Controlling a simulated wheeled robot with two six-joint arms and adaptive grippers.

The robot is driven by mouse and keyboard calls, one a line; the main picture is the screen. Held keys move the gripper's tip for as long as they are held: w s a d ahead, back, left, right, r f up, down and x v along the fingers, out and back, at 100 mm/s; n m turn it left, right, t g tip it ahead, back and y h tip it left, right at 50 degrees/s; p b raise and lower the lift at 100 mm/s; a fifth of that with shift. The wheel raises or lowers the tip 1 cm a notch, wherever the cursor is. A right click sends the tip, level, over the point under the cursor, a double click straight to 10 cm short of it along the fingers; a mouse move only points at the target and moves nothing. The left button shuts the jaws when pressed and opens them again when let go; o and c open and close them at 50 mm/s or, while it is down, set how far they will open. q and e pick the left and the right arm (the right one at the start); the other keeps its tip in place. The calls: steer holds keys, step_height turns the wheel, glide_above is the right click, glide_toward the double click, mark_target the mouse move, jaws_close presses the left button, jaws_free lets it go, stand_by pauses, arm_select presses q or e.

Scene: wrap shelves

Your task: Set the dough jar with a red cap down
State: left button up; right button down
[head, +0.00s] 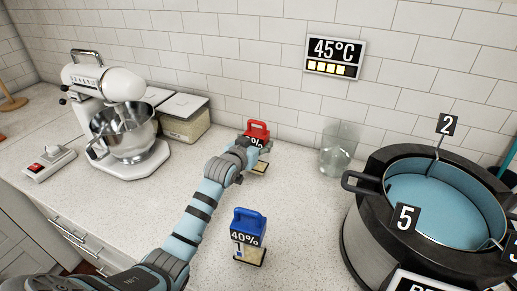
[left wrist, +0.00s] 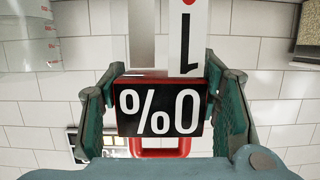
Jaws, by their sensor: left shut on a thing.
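The dough jar with a red cap (head: 258,130) is at the middle of the counter, towards the back wall. Its red cap has a handle, and a black label with a percent sign shows. My left gripper (head: 249,152) is shut on the jar and hides much of its body. In the left wrist view the jar's black label (left wrist: 160,108) sits between the two fingers, with the red handle below it. The jar's tan base shows just beyond the gripper; I cannot tell whether it touches the counter. My right gripper is not in view.
A blue-capped jar (head: 249,228) marked 40% stands nearer on the counter (head: 300,200). A glass jar (head: 338,150) stands to the right, beside a large round pot (head: 440,205). A mixer (head: 120,115) and a lidded container (head: 184,118) stand left.

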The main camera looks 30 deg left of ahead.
arm_select(q)
steer(key=shift+f, duration=0.55)
steer(key=shift+s+r, duration=0.1)
steer(key=shift+s, duration=0.1)
steer(key=o, duration=1.5)
steer(key=shift+f, duration=0.2)
steer(key=shift+c, duration=0.2)
steer(key=shift+r, duration=0.1)
steer(key=shift+r, duration=0.15)
steer(key=p+v, duration=0.1)
steer(key=v, duration=1.1)
steer(key=shift+p, duration=0.4)
